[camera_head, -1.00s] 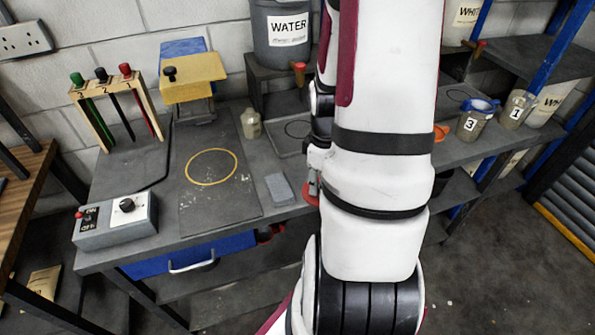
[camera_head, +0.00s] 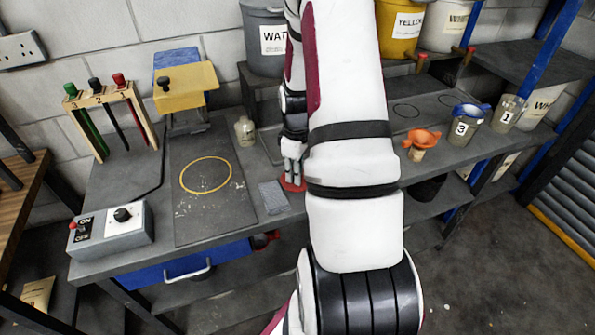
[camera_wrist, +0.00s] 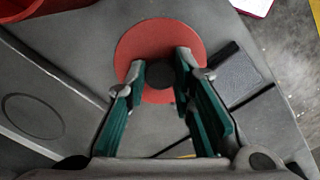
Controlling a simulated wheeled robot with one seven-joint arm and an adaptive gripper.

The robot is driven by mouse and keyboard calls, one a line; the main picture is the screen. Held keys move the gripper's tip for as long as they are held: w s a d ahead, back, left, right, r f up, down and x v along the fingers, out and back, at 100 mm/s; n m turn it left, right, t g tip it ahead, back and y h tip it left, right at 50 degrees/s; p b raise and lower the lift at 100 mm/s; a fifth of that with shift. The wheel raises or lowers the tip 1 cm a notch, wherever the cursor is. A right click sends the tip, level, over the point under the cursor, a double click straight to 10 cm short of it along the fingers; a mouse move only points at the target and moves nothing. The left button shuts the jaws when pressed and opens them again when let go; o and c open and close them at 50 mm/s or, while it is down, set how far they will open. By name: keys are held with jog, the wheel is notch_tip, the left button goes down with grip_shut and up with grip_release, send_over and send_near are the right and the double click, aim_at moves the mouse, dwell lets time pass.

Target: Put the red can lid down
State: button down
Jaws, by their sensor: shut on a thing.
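The red can lid (camera_wrist: 135,45) is a flat red disc with a dark round knob (camera_wrist: 160,77). My gripper (camera_wrist: 161,72) is shut on the knob, one green-padded finger on each side. In the head view the lid (camera_head: 293,185) shows as a red sliver under my gripper (camera_head: 292,168), low over the bench and right of the grey pad. My arm hides part of it there. I cannot tell whether the lid touches the bench.
The grey pad (camera_head: 273,197) lies close beside the lid; it also shows in the wrist view (camera_wrist: 238,76). The dark board with a yellow ring (camera_head: 183,213) is further left. A red rounded object (camera_wrist: 18,10) is at the wrist view's top left.

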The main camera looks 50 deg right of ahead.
jog(key=shift+f, duration=0.3)
jog(key=c, duration=1.4)
grip_release()
jog(key=shift+o, duration=0.2)
jog(key=shift+r, duration=0.1)
notch_tip(320, 180, up, 12)
jog(key=r, duration=0.1)
jog(key=w+a+r+t+h, duration=0.1)
jog(key=w+a+r, duration=0.1)
jog(key=a+r, duration=0.65)
jog(key=s+a+r+m+t, duration=0.1)
jog(key=s+a+r, duration=0.2)
jog(key=a, duration=0.4)
jog(key=s+a+r+m+t, duration=0.1)
jog(key=s+a+r+t, duration=0.1)
jog(key=s+a+r, duration=0.2)
jog(key=s+a+r+t+y, duration=0.1)
jog(key=s+a+r, duration=0.3)
jog(key=a, duration=0.7)
jog(key=shift+r+m+t+b, duration=0.3)
jog(key=shift+m+b, duration=0.1)
jog(key=shift+b, duration=0.05)
